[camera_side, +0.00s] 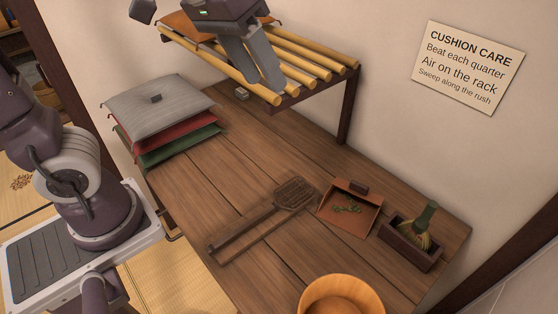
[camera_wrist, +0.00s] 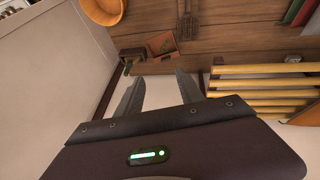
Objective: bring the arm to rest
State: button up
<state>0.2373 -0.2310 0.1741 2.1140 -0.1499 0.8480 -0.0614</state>
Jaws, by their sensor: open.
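My gripper (camera_side: 252,78) is high at the top of the side view, in front of the bamboo rack (camera_side: 318,72). Its two grey fingers point down with nothing between them. In the wrist view my gripper (camera_wrist: 160,92) is open, the fingers spread apart and empty. The rack (camera_wrist: 262,86) shows at the right of the wrist view, beside the fingers. An orange-brown cushion (camera_side: 186,24) lies on the rack's left end in the side view, partly hidden behind my gripper.
Stacked grey, red and green cushions (camera_side: 160,105) sit at the table's left. A beater (camera_side: 268,212), dustpan (camera_side: 350,208) with green bits, brush in a dark box (camera_side: 408,243) and round wooden tub (camera_side: 342,294) stand on the table (camera_side: 240,165). A sign (camera_side: 468,66) hangs on the wall.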

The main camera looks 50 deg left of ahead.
jog(key=s+a+f+y, duration=0.1)
jog(key=s+a+f, duration=0.1)
jog(key=s, duration=0.4)
jog(key=s+a+f+t+y, duration=0.1)
jog(key=s+a+f, duration=0.1)
jog(key=s, duration=0.5)
jog(key=shift+s+m, duration=0.25)
jog(key=shift+m, duration=0.15)
jog(key=shift+a, duration=0.1)
